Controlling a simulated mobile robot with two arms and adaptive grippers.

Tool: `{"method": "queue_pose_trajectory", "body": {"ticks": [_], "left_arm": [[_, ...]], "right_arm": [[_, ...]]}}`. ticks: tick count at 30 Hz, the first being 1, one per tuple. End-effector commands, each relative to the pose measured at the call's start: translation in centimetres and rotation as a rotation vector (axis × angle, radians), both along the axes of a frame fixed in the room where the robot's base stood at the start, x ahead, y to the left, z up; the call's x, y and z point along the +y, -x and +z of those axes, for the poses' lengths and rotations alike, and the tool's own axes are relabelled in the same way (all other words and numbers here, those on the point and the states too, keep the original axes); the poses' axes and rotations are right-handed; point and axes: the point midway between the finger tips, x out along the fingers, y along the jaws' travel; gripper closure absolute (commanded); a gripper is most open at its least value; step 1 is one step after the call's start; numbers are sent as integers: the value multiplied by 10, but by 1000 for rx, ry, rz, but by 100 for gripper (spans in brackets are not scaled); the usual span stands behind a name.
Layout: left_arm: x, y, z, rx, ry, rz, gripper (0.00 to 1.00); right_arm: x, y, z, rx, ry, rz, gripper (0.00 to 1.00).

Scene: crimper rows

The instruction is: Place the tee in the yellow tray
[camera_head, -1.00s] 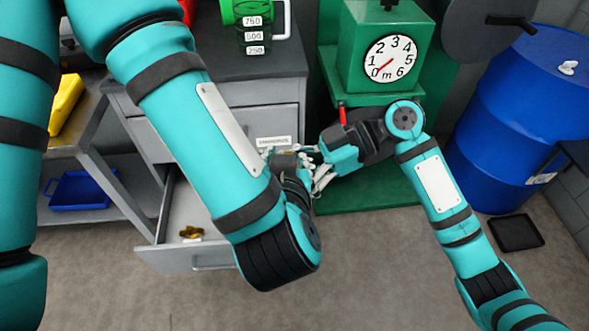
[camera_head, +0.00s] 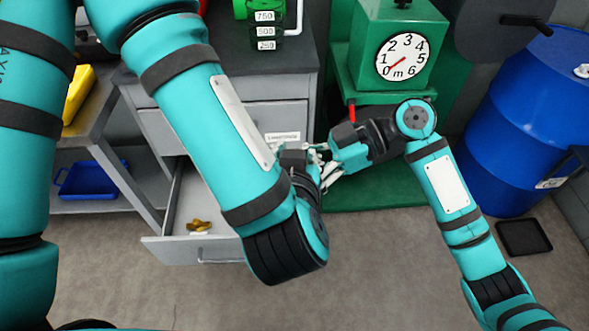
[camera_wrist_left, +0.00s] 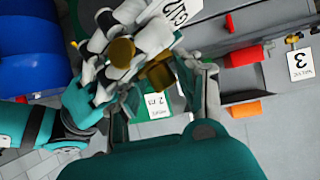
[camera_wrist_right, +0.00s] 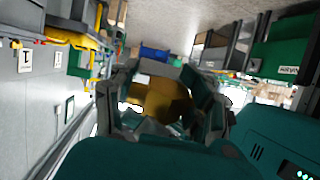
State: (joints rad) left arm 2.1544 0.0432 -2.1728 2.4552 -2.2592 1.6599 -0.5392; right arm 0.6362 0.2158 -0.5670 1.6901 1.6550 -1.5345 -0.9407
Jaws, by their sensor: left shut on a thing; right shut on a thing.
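A brass fitting, seemingly the tee, is between my two grippers; it shows in the left wrist view (camera_wrist_left: 158,76) and the right wrist view (camera_wrist_right: 160,101). My left gripper (camera_head: 306,163) and my right gripper (camera_head: 328,164) meet in front of the green machine, both shut on this fitting. Fingers hide most of it in the head view. The yellow tray (camera_head: 79,92) is on the bench at the left, partly hidden by my left arm. Another brass piece (camera_head: 199,225) lies in the open drawer (camera_head: 177,243).
A blue tray (camera_head: 91,181) sits on the bench's lower shelf. A green machine with a dial (camera_head: 402,57) stands behind my grippers. A blue drum (camera_head: 528,120) is at the right, with a black tray (camera_head: 523,238) on the floor. The floor in front is clear.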

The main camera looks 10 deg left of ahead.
Motion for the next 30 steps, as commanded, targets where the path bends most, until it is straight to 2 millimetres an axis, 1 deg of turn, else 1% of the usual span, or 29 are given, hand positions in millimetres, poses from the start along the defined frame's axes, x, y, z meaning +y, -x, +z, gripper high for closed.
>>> {"method": "queue_pose_trajectory", "body": {"ticks": [2,3,4,5,9,20,23,26,30], "left_arm": [[2,-1,0,-1,-3,6,100],[2,-1,0,-1,-4,6,64],[2,-1,0,-1,-4,6,60],[2,0,0,-1,-4,6,56],[2,0,0,1,-3,4,38],[0,1,-1,6,-2,-3,38],[0,1,2,6,-1,-3,38],[0,0,13,2,1,-1,38],[1,-1,41,-2,3,2,38]], "right_arm": [[0,1,1,1,-2,4,91],[0,1,2,1,-3,3,91],[0,1,2,1,-3,3,93],[0,1,1,0,-3,2,100],[0,0,1,0,-2,0,100],[0,-1,2,-1,-5,-3,100],[0,-2,2,-2,-5,-5,100],[0,-2,2,-1,-4,-6,100],[0,-1,2,0,-3,-4,100]]}}
